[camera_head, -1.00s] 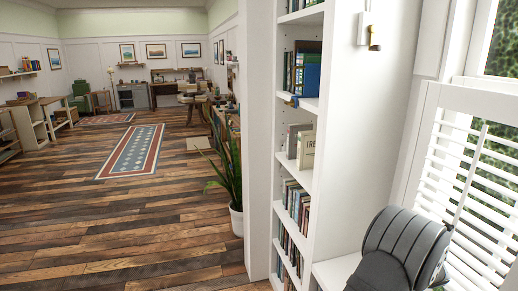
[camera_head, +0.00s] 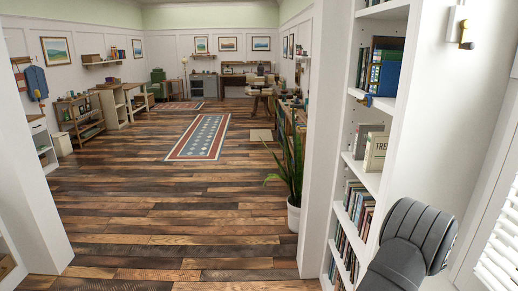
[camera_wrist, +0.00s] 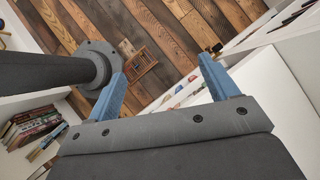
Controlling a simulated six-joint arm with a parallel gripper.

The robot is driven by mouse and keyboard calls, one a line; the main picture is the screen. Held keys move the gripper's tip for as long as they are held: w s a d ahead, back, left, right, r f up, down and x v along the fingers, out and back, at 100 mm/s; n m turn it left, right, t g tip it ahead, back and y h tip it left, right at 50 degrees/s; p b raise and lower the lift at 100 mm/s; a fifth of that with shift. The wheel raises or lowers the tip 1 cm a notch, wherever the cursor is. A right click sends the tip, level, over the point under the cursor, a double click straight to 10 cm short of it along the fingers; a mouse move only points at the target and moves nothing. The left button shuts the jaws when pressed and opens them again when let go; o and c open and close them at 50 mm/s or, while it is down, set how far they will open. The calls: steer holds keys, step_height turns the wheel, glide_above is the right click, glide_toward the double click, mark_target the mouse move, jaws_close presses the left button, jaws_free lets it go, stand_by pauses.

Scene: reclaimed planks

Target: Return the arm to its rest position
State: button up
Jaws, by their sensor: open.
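My gripper (camera_wrist: 162,68) shows in the wrist view, with its two blue fingers spread apart and nothing between them. Beyond the fingers lies the plank floor (camera_wrist: 165,30). In the head view, a dark grey rounded part of my arm (camera_head: 415,240) shows at the lower right, in front of the white wall beside the bookshelf. The gripper's fingers do not show in the head view.
A tall white bookshelf (camera_head: 396,120) stands close on the right, with a potted plant (camera_head: 293,215) beyond it. A blue and red rug (camera_head: 205,137) lies on open plank floor. In the wrist view, books (camera_wrist: 32,128) sit at lower left and white surfaces (camera_wrist: 285,85) at right.

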steer(key=w+a+n+g, duration=0.2)
steer(key=w+a+n, duration=0.1)
steer(key=a, duration=0.4)
steer(key=shift+a+f+n+y, duration=0.35)
steer(key=shift+f+n+y, duration=0.05)
steer(key=shift+n, duration=0.3)
steer(key=shift+d, duration=0.1)
